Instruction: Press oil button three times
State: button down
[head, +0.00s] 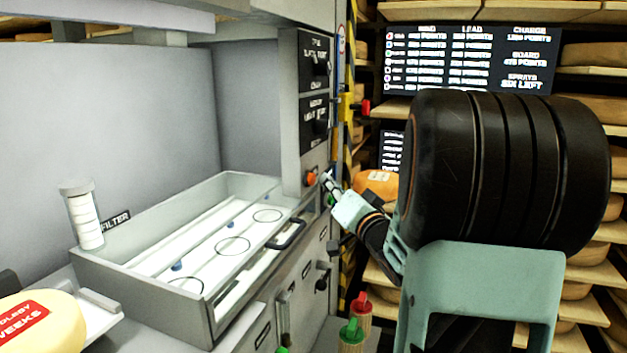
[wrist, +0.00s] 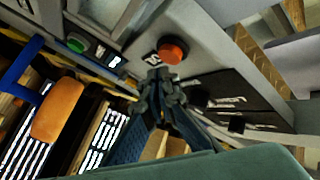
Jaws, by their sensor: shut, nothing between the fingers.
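An orange-red round button (head: 311,178) sits on the grey machine panel, below the black control plates. In the wrist view the same button (wrist: 172,52) stands just past my fingertips, beside a white label that is partly hidden and cannot be read. My gripper (head: 327,180) is shut and empty, with its tips close to the right of the button. In the wrist view my gripper (wrist: 160,78) points at the panel just below the button, and I cannot tell whether it touches. A green button (wrist: 76,44) with a small label is further left on the panel.
A grey tray (head: 118,277) with a white bottom and circle marks lies left of the panel. A white cylinder (head: 83,215) stands at its corner by a FILTER label. Shelves of cheese wheels and dark price boards (head: 470,60) are behind my arm.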

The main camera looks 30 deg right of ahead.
jog(key=shift+s+d+p, duration=0.45)
jog(key=shift+s+d, duration=1.25)
jog(key=shift+s, duration=0.2)
dwell(0.7)
jog(key=shift+s+d+r+m+g+p, duration=0.1)
jog(key=shift+s+d+m+g+p, duration=0.5)
jog(key=shift+p, duration=1.65)
jog(key=shift+s+d+r+m+g+p, duration=0.1)
jog(key=shift+s+d+m+g+p, duration=0.45)
jog(key=shift+p, duration=1.7)
jog(key=shift+s+d+r+m+g+p, duration=0.2)
jog(key=shift+m+g+p, duration=0.75)
jog(key=shift+p, duration=1.3)
jog(key=shift+a+f, duration=0.1)
jog(key=shift+f, duration=0.15)
jog(key=w+a+b, duration=0.5)
jog(key=w, duration=0.1)
jog(key=shift+w+a, duration=0.25)
jog(key=shift+a, duration=0.1)
